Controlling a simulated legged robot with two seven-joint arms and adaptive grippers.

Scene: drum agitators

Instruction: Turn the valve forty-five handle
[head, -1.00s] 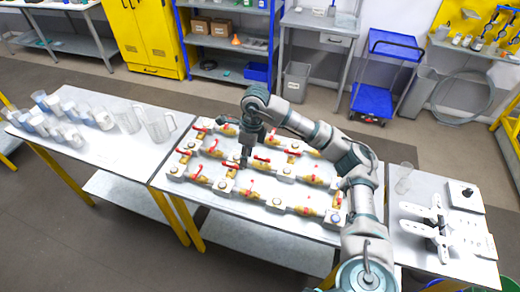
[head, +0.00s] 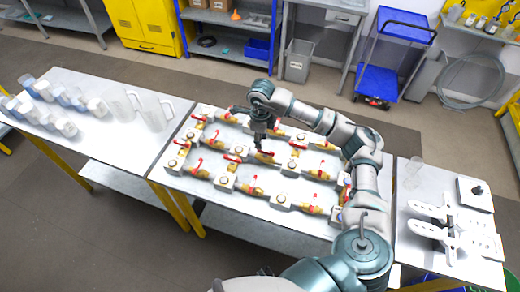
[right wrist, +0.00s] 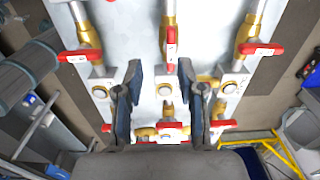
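Several brass valves with red lever handles sit in rows of pipe on a white-topped table (head: 285,226). My right gripper (head: 259,151) hangs over the middle of these rows, pointing down. In the right wrist view its two dark fingers (right wrist: 161,72) are spread apart, with nothing held between them. One red handle (right wrist: 171,50) with a small label stands ahead of the gap, nearly in line with it. Other red handles lie crosswise at left (right wrist: 80,56) and right (right wrist: 262,49). The labels are too small to read, so I cannot tell which is forty-five. My left gripper is out of view.
Clear jugs and cups stand on the left table (head: 108,139). White flat parts (head: 440,228) and a grey box (head: 475,194) lie on the right table. Neighbouring pipes and raised handles stand close around the right gripper.

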